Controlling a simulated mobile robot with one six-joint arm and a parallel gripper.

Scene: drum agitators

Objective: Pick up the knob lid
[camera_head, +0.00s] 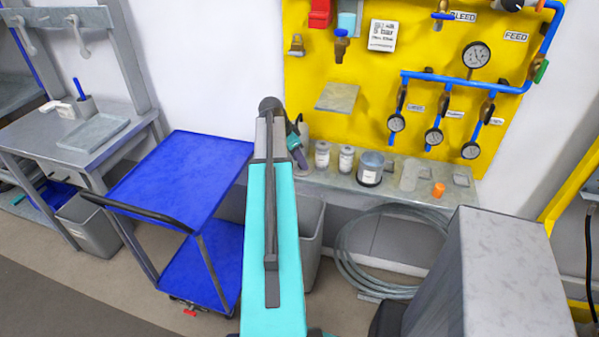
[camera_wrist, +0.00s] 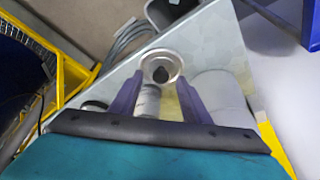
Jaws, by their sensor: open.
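The knob lid (camera_wrist: 162,67) is a round, pale metallic disc with a dark knob at its centre. In the wrist view it lies on the grey shelf (camera_wrist: 215,48), near the shelf's front edge. My gripper (camera_wrist: 160,84) is open, with one purple finger on each side of the view below the lid. The lid appears between and just beyond the fingertips; I cannot tell the height gap.
A labelled jar (camera_wrist: 147,101) and a large pale cylinder (camera_wrist: 222,97) stand close to the fingers. Jars (camera_head: 346,160), a cup (camera_head: 370,168) and an orange piece (camera_head: 438,189) share the shelf. The yellow panel (camera_head: 350,105) rises behind. A blue cart (camera_head: 180,175) stands left.

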